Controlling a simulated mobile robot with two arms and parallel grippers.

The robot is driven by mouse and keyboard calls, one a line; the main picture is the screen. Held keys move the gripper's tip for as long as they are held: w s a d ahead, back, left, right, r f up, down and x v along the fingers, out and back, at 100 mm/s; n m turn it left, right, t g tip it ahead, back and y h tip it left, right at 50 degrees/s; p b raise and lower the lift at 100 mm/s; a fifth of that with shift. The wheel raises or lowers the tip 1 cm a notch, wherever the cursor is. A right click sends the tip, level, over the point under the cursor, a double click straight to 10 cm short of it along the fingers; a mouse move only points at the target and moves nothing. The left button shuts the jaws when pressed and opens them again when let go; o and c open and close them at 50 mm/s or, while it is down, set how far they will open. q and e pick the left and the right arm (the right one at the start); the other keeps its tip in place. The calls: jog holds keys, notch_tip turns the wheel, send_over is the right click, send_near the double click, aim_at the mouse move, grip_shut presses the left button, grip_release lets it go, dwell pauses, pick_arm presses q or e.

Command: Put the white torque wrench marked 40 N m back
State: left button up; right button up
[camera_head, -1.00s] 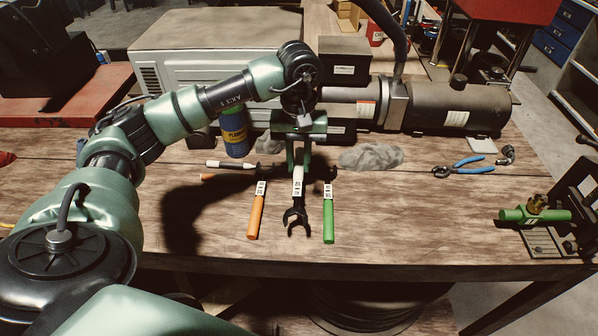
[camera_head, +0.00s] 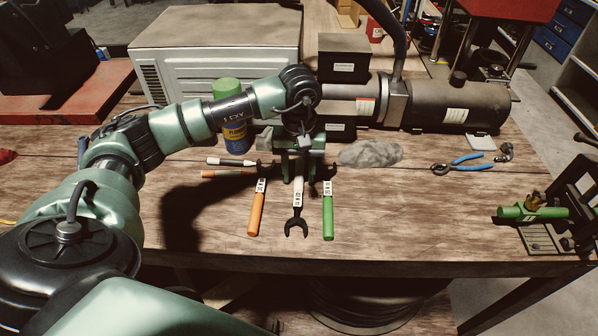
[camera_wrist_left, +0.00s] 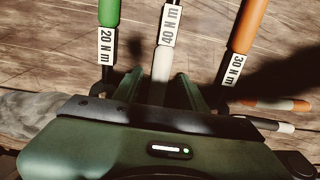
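The white torque wrench marked 40 N m (camera_head: 297,205) lies on the wooden bench between an orange-handled wrench (camera_head: 256,210) and a green-handled one (camera_head: 327,212). Its dark open jaw points to the bench's front edge. My left gripper (camera_head: 299,178) points down around its white handle. In the left wrist view the white handle (camera_wrist_left: 160,66) runs between the two fingers (camera_wrist_left: 162,88), with narrow gaps that look open. There the green wrench reads 20 N m (camera_wrist_left: 105,45) and the orange one 30 N m (camera_wrist_left: 234,70). My right gripper is out of view.
A white-and-black tool (camera_head: 231,162) and an orange-handled one (camera_head: 222,173) lie left of the gripper. A grey rag (camera_head: 371,154) and blue pliers (camera_head: 462,163) lie right. A motor-like machine (camera_head: 455,105) stands behind.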

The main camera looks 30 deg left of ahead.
pick_arm(q)
jog(key=shift+r, duration=0.25)
notch_tip(320, 180, up, 12)
jog(key=b, duration=0.3)
jog(key=shift+f, duration=0.1)
dwell(0.3)
